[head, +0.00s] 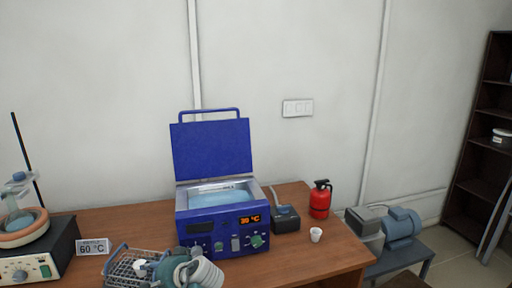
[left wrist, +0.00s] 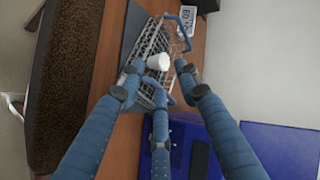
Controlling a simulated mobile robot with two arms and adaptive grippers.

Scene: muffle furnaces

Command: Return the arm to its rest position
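My left gripper (head: 172,270) is low in the head view, beside a wire basket (head: 118,271) on the wooden table. In the left wrist view its three blue fingers (left wrist: 158,80) are spread apart. A white cup (left wrist: 158,62) shows just past the fingertips, over the wire basket (left wrist: 150,40); the fingers do not appear closed on it. Most of my left arm is outside the head view. My right gripper is in neither view.
A blue water bath (head: 220,232) with raised lid (head: 212,148) stands right of the gripper. A "60 °C" sign (head: 93,247), a heating device (head: 40,258), a white cup (head: 316,234) and a red extinguisher (head: 320,199) stand on the table (head: 340,254).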

